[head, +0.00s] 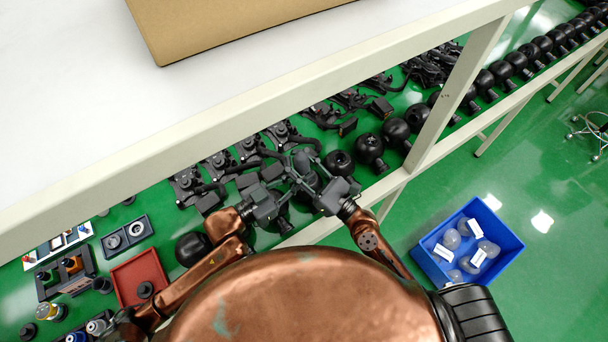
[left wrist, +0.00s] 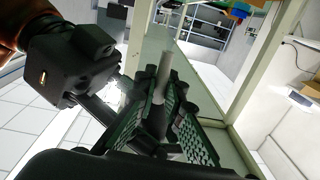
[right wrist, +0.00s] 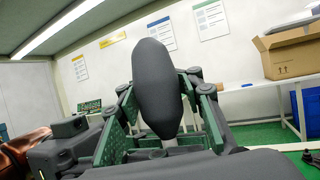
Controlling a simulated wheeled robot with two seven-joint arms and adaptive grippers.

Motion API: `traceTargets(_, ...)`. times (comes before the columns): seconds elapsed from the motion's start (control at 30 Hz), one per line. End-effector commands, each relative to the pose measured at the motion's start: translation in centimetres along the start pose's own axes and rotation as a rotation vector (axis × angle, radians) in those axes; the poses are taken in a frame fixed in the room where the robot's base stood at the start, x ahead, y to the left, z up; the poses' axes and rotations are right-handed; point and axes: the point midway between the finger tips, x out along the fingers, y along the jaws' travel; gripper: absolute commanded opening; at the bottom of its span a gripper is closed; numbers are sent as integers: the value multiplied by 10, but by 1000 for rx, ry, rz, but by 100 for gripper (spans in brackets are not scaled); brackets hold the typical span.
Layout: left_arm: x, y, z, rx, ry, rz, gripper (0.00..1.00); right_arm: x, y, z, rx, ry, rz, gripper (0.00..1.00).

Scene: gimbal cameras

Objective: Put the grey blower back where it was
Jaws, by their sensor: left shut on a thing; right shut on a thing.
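The grey blower shows in the right wrist view as a dark grey oval bulb (right wrist: 158,88) standing up between the fingers of my right gripper (right wrist: 165,105), which is shut on it. In the left wrist view a thin light grey nozzle (left wrist: 162,78) stands between the fingers of my left gripper (left wrist: 162,115), which is shut on it. In the head view my left gripper (head: 284,184) and my right gripper (head: 312,178) meet close together above the lower shelf. The blower (head: 305,170) is mostly hidden there between dark fingers.
A red tray (head: 120,275) lies on the green lower shelf, left, holding a small black round part. Black gimbal cameras (head: 220,165) and black balls (head: 370,150) line the shelf. The white upper tabletop (head: 90,110) overhangs it. A blue bin (head: 508,240) with labelled clear bulbs stands at right.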

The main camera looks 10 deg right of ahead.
Motion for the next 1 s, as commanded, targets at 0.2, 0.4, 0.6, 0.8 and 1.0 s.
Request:
traceTargets(0.2, 0, 3, -1, -1, 2, 5, 0, 0, -2, 0, -4, -1, -4, 35)
traceTargets(0.4, 0, 2, 0, -1, 2, 4, 0, 0, -2, 0, -3, -1, -3, 49)
traceTargets(0.6, 0, 2, 0, -1, 1, 3, 0, 0, -1, 0, -2, -1, -2, 55)
traceTargets(0.8, 0, 2, 0, 0, 1, 3, 0, 0, -1, 0, -2, -1, -1, 55)
traceTargets(1.0, 0, 2, 0, 0, 1, 2, 0, -4, 2, 1, -5, -4, 7, 55)
